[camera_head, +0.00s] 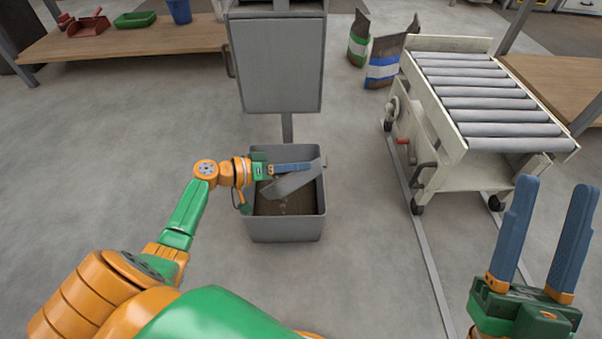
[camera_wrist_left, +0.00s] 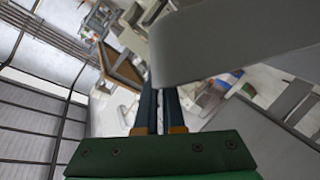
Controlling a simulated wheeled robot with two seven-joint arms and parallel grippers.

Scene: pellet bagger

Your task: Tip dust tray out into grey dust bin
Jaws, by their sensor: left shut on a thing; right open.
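The grey dust bin (camera_head: 285,230) stands on the floor in the middle of the head view, with brown dust inside it. My left gripper (camera_head: 308,167) is over the bin and shut on the grey dust tray (camera_head: 292,184). The tray is steeply tilted above the bin opening. In the left wrist view the tray (camera_wrist_left: 230,45) fills the upper right, beside the closed blue fingers (camera_wrist_left: 157,105). The inside of the tray is hidden, so I cannot tell if dust is left in it. My right gripper (camera_head: 548,235) is open and empty at the lower right.
A grey cabinet (camera_head: 277,65) on a post stands just behind the bin. A roller conveyor cart (camera_head: 430,120) on floor rails is at the right. Two bags (camera_head: 382,72) stand behind it. A wooden bench (camera_head: 130,42) is at the back left. Floor around the bin is clear.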

